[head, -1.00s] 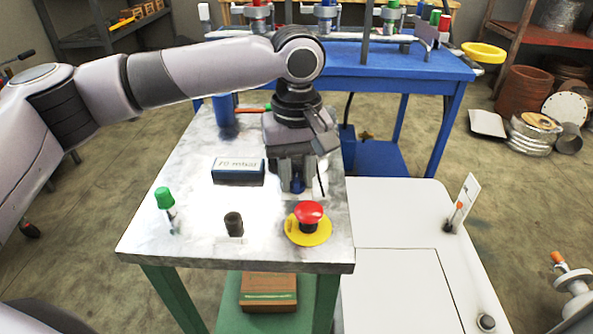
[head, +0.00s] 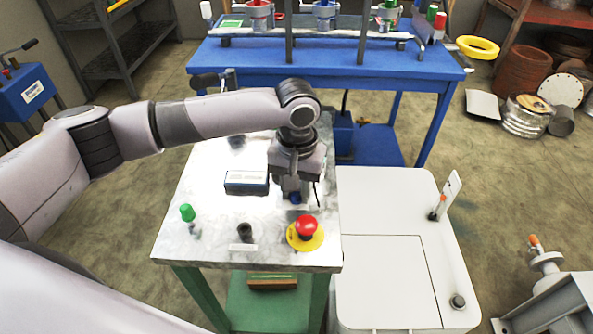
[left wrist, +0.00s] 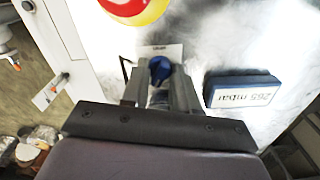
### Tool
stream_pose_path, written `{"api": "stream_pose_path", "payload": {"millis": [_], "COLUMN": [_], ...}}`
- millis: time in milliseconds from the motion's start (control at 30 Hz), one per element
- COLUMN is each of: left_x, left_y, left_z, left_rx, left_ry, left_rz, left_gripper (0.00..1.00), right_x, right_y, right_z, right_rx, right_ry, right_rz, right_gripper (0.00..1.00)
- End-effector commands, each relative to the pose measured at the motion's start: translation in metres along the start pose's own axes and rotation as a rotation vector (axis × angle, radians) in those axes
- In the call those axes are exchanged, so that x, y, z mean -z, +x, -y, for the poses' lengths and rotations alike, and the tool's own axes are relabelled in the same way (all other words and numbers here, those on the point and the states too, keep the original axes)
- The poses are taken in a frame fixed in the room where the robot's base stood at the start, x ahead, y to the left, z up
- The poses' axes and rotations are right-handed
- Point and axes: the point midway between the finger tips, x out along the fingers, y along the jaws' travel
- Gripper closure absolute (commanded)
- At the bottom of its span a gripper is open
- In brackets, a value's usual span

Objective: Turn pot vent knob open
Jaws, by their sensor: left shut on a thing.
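The blue knob (head: 295,198) sits on the marbled tabletop (head: 215,170) near its right edge. In the left wrist view the blue knob (left wrist: 160,68) is between my fingertips, with a small white label (left wrist: 161,51) beside it. My left gripper (head: 293,193) points down from above and is shut on the knob; its fingers hide part of it. It also shows in the left wrist view (left wrist: 158,78). A blue-framed pressure display (head: 246,182) stands to the left; in the left wrist view (left wrist: 243,93) it seems to read 265 mbar. My right gripper is not in view.
A red mushroom button on a yellow disc (head: 305,233) is close in front of the gripper. A black knob (head: 244,232) and a green-capped switch (head: 187,213) stand along the front edge. A white cabinet (head: 385,260) adjoins on the right; a blue bench (head: 400,65) stands behind.

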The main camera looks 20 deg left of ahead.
Motion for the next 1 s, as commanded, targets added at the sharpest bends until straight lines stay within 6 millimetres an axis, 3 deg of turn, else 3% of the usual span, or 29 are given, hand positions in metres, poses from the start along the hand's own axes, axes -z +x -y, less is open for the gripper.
{"api": "stream_pose_path", "payload": {"millis": [67, 300, 900, 933, 1000], "left_x": [-0.001, 0.000, 0.001, 0.001, 0.001], "left_y": [-0.005, -0.003, -0.001, -0.001, -0.001], "left_z": [0.000, 0.000, 0.000, 0.000, 0.000], "left_rx": [0.001, 0.000, 0.001, 0.001, 0.000], "left_ry": [0.036, 0.122, 0.157, 0.157, 0.157], "left_rz": [0.004, 0.003, 0.000, 0.000, 0.000], "left_gripper": [1.00, 1.00, 1.00, 0.68, 0.46], "right_x": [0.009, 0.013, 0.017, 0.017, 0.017], "right_y": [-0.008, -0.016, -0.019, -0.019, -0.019], "right_z": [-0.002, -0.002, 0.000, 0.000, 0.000], "right_rx": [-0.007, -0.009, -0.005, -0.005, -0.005], "right_ry": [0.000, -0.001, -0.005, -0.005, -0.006], "right_rz": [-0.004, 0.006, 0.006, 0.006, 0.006], "right_gripper": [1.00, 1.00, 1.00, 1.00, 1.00]}}
